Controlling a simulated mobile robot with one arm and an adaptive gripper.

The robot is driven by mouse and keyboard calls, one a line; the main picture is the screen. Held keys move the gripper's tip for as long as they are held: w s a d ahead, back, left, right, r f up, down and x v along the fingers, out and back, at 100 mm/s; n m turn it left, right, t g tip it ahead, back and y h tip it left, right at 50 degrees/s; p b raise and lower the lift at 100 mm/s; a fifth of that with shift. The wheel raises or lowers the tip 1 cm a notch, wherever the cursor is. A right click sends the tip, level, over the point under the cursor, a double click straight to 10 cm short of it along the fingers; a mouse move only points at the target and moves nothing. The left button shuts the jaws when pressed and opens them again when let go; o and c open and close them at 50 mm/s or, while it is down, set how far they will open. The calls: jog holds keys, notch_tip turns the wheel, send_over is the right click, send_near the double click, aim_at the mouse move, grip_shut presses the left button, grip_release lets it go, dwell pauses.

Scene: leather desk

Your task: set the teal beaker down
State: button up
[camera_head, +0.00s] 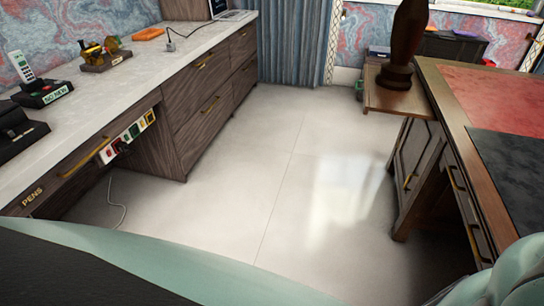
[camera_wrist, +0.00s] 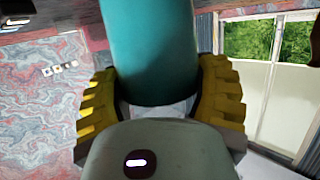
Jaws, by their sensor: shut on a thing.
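The teal beaker (camera_wrist: 150,50) fills the upper middle of the wrist view, with its smooth side toward the camera. My gripper (camera_wrist: 160,98) has its yellow ribbed fingers on both sides of it and is shut on it. The beaker's upper part runs out of the picture, so its far end is hidden. No surface shows in contact with the beaker. Neither the beaker nor my gripper can be made out in the head view.
In the head view, a desk (camera_head: 452,68) with red and black leather stands right. A dark turned wooden object (camera_head: 403,45) stands on its side shelf (camera_head: 385,98). A pale counter (camera_head: 65,105) with a phone (camera_head: 22,68) and small items runs left. Open floor (camera_head: 270,170) lies between.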

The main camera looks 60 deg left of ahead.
jog(key=w+d, duration=0.6)
jog(key=shift+d+f, duration=0.1)
jog(key=shift+f, duration=2)
jog(key=shift+f, duration=0.1)
jog(key=shift+f+b, duration=0.1)
jog(key=shift+b, duration=0.2)
jog(key=o, duration=1.4)
jog(key=shift+d, duration=0.1)
jog(key=shift+s+r+p, duration=0.1)
jog(key=shift+r+p, duration=0.2)
jog(key=shift+p, duration=0.05)
jog(key=v, duration=1.2)
jog(key=shift+f, duration=0.15)
